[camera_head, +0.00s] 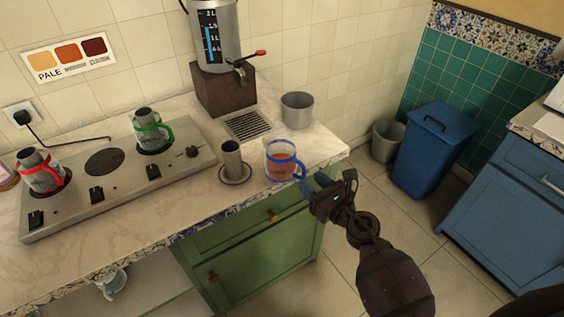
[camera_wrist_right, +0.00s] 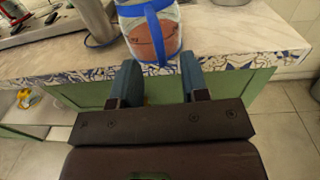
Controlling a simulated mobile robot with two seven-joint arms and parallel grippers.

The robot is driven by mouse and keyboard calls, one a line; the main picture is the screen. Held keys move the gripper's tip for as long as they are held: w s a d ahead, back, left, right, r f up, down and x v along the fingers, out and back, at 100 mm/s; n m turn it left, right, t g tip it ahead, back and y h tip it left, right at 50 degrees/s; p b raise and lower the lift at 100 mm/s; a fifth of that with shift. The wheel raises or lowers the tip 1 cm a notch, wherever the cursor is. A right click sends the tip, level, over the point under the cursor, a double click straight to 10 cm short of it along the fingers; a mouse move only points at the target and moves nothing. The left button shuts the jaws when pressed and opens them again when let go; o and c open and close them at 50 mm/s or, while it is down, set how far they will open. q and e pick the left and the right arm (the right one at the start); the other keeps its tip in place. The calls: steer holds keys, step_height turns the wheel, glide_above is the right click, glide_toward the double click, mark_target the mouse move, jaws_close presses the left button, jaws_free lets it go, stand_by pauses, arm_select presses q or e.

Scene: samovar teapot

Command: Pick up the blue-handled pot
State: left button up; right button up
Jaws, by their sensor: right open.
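The blue-handled pot (camera_head: 281,168) is a clear vessel with blue bands, a blue handle and reddish-brown contents. It stands upright near the counter's front right corner. In the right wrist view the pot (camera_wrist_right: 153,45) is straight ahead, with its blue handle facing me. My right gripper (camera_head: 312,187) is open and empty just right of the pot, at the counter's edge. In the wrist view its two fingers (camera_wrist_right: 160,72) are apart, with the handle lying ahead of the gap. I cannot tell whether a finger touches the handle. My left gripper is not in view.
A grey cup on a saucer (camera_head: 235,182) stands close left of the pot. A grey metal container (camera_head: 297,110) and a drip grate (camera_head: 247,125) are behind it. A stove (camera_head: 111,185) holds red- and green-handled pots. Open floor lies right of the counter.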

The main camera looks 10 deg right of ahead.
mark_target(304, 174)
steer(key=x, duration=0.4)
jaws_close()
steer(key=shift+r, duration=0.1)
